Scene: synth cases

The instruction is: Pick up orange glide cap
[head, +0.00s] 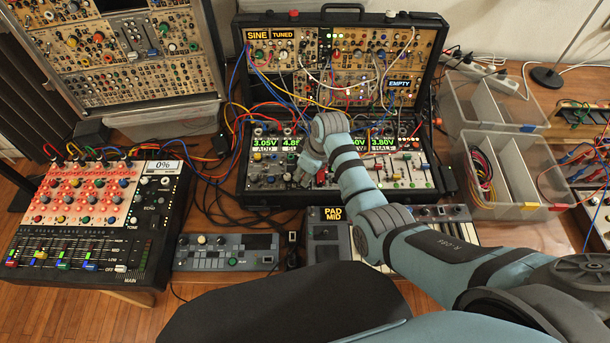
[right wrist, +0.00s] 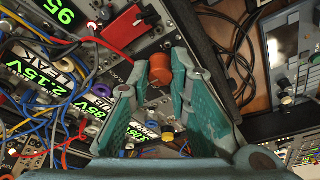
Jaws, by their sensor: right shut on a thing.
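The orange glide cap (right wrist: 161,67) shows in the right wrist view as a small orange knob between the tips of my right gripper (right wrist: 163,76). The two teal fingers are shut on it. In the head view my right gripper (head: 306,179) is low over the lower panel of the open synth case (head: 262,206); the cap cannot be made out there. Whether the cap is clear of the panel is hard to tell. My left gripper is not in view.
Many patch cables (head: 237,118) hang around the case. A red-lit mixer (head: 95,213) stands at left, a small grey synth (head: 226,252) and a keyboard (head: 470,229) in front. Clear bins (head: 519,213) stand at right.

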